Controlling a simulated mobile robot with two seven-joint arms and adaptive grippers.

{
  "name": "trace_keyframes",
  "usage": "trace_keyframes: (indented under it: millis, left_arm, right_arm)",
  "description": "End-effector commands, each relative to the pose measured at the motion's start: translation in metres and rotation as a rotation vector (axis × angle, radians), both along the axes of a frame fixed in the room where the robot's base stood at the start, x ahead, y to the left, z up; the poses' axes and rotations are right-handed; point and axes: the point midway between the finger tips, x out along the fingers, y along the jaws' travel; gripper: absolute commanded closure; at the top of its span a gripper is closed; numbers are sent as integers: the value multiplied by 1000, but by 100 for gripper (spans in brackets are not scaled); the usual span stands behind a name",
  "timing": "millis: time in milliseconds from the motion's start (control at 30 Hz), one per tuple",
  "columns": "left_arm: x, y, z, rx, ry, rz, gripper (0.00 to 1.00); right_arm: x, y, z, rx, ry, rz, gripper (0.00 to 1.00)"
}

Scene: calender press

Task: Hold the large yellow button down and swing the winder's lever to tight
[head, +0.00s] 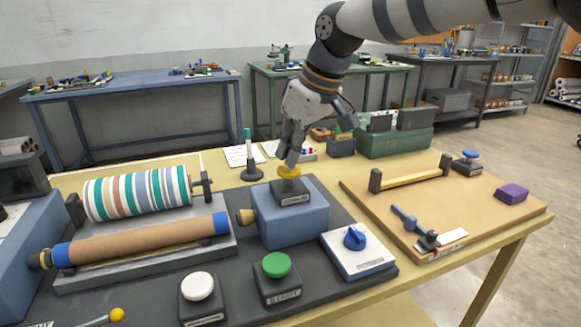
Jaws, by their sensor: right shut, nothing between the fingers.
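The large yellow button (288,172) sits on a dark labelled base on top of a blue box (290,222). My right gripper (291,158) is shut and empty, pointing down, with its fingertips at the button's top. They appear to touch it; how far the button is pressed I cannot tell. A lever with a yellow ball knob (117,314) shows at the bottom left, partly cut off by the frame edge; whether it is the winder's lever I cannot tell. A striped roll (140,192) lies in a frame behind a brown roller (140,240). My left gripper is not in view.
A white button (198,286) and a green button (277,265) stand in front of the blue box. A blue knob (354,238) sits on a white plate to their right. A wooden board (470,205) holds a yellow bar, a blue-handled part and a purple block.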

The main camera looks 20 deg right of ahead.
Motion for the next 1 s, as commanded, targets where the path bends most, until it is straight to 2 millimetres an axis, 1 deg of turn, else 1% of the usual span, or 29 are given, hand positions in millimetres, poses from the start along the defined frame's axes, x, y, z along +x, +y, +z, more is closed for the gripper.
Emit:
trace_keyframes:
  millis: [767, 1000]
  left_arm:
    - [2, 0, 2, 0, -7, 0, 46]
    - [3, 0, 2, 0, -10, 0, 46]
  right_arm:
    - [-1, 0, -30, -2, 5, 0, 100]
    - [-1, -1, -30, -2, 5, 0, 100]
